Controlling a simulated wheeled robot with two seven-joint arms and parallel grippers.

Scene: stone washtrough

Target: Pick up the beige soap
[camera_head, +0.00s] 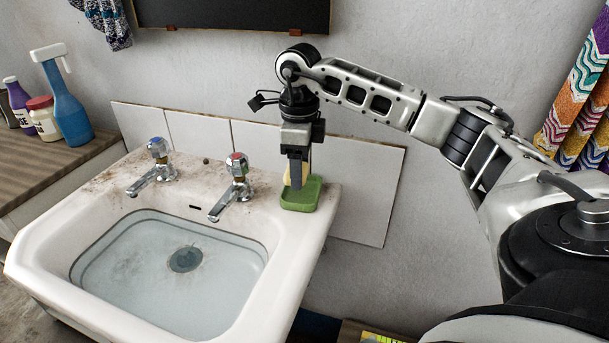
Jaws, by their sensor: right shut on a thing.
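The beige soap (287,176) stands at the green soap dish (301,204) on the right back corner of the white sink. Only a narrow strip of the soap shows behind and beside my fingers. My right gripper (296,183) points straight down over the dish and is shut on the soap. Its fingertips are low, close to the dish. I cannot tell whether the soap still touches the dish. My left gripper is not in view.
Two metal taps (237,187) stand left of the dish on the sink (275,262), whose basin holds water. Tiles and the wall are close behind. A blue spray bottle (66,108) and other containers stand on the wooden counter (50,162) at the left.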

